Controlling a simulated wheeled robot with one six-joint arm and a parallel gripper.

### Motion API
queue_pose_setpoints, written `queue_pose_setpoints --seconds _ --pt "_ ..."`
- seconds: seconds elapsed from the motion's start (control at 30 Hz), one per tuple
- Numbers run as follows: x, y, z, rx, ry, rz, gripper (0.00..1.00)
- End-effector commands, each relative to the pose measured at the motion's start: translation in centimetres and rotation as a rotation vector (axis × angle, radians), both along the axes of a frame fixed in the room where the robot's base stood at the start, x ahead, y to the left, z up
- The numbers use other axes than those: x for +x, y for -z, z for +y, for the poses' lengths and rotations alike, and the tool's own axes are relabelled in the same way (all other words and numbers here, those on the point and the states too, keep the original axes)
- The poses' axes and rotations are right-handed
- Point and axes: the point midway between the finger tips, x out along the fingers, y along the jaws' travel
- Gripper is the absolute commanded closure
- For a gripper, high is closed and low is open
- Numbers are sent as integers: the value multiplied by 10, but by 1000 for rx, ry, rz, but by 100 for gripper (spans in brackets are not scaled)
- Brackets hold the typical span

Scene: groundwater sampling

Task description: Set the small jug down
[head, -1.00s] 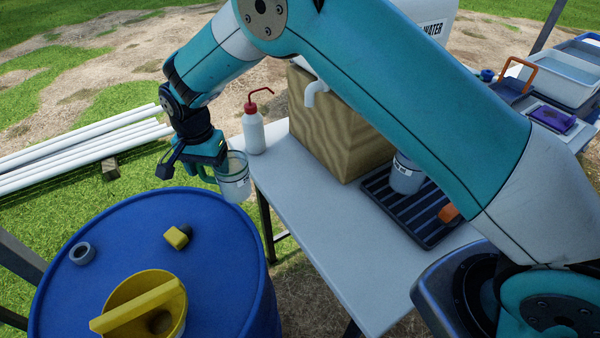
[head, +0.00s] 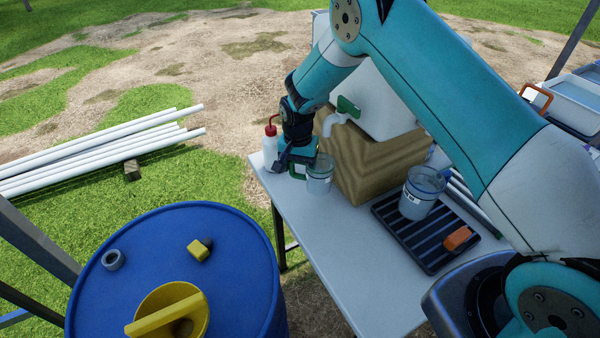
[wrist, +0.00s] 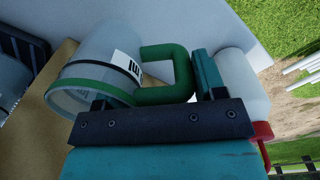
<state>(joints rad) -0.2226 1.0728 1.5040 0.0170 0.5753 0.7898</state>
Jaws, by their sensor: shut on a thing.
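The small jug (head: 319,178) is clear, with a white label and a green handle (wrist: 168,75). My gripper (head: 299,168) is shut on the handle, and the jug looks roughly upright. It is over the far left part of the white table (head: 330,268), in front of the wooden block. I cannot tell whether its base touches the tabletop. In the wrist view the jug (wrist: 98,60) fills the upper left, with the handle between the fingers.
A red-capped white bottle (head: 269,150) stands close behind my gripper. The wooden block (head: 375,168) with a tap (head: 335,122) above is just right. A larger jug (head: 420,195) and an orange item (head: 457,238) are on the dark ribbed tray (head: 408,240). A blue barrel (head: 240,270) stands front left.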

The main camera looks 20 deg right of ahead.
Motion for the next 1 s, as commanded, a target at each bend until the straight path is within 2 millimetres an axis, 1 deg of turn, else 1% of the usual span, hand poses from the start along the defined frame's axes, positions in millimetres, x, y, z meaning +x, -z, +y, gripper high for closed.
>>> queue_pose_setpoints --seconds 0.23,0.37,0.53,0.87,0.9,1.0 --pt "0 22 0 -1 0 1 69" --pt "0 41 0 -1 0 1 69" --pt "2 49 -3 0 1 -4 69" --pt "2 55 -3 0 1 -4 69" --pt "2 54 -3 1 1 -3 31" --pt "1 54 -3 1 1 -3 11"
